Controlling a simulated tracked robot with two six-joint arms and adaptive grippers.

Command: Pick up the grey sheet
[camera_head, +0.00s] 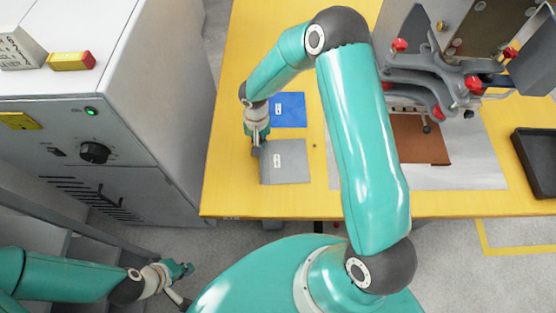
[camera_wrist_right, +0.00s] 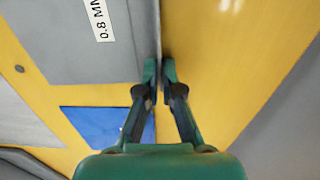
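The grey sheet (camera_head: 292,165) lies at the near left of the yellow table, with a white label on it. In the right wrist view the grey sheet (camera_wrist_right: 60,45) shows a label reading 0.8 MM and an upright-looking strip along one edge. My right gripper (camera_head: 257,151) is at the sheet's left edge. In the wrist view its fingertips (camera_wrist_right: 159,72) are close together on either side of that edge, shut on it. The sheet looks still down on the table. My left gripper (camera_head: 184,270) hangs off the table at lower left, too small to judge its opening.
A blue sheet (camera_head: 288,110) lies just behind the grey one. A grey clamp fixture (camera_head: 435,78) with red knobs and a brown plate (camera_head: 418,138) stand to the right. A black tray (camera_head: 540,150) is at far right. A grey machine cabinet (camera_head: 95,120) stands left of the table.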

